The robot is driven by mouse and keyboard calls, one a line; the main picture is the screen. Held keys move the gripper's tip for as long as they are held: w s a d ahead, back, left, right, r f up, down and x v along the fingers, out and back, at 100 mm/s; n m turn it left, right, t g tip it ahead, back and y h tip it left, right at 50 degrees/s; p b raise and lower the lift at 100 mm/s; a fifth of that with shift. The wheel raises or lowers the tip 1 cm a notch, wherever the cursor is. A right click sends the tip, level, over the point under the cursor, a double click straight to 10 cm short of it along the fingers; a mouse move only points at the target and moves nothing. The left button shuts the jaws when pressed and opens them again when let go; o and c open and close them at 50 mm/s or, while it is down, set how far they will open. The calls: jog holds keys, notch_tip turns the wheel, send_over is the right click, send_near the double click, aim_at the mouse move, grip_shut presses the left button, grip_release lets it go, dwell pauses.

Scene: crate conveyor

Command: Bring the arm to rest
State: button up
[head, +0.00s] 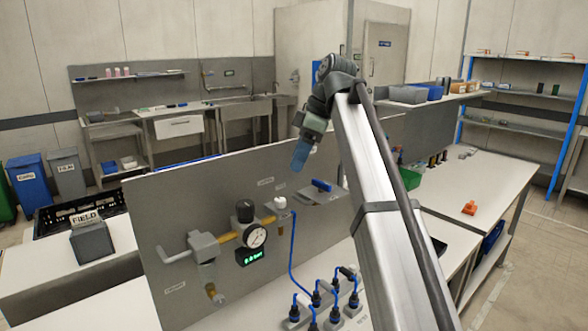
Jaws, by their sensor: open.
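My arm reaches up from the lower right of the head view, over the bench, and bends at the top. My gripper (299,160) hangs from its end with blue fingers pointing down. It is open, and nothing shows between the fingers. It appears in front of the upper part of the upright grey panel (190,200); I cannot tell the distance between them.
A grey box marked FIELD (92,241) is at left. An orange object (469,208) lies on the right bench.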

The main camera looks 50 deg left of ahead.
jog(key=shift+w+d+r, duration=0.1)
jog(key=shift+w+r, duration=0.05)
jog(key=shift+r, duration=0.15)
dwell(0.4)
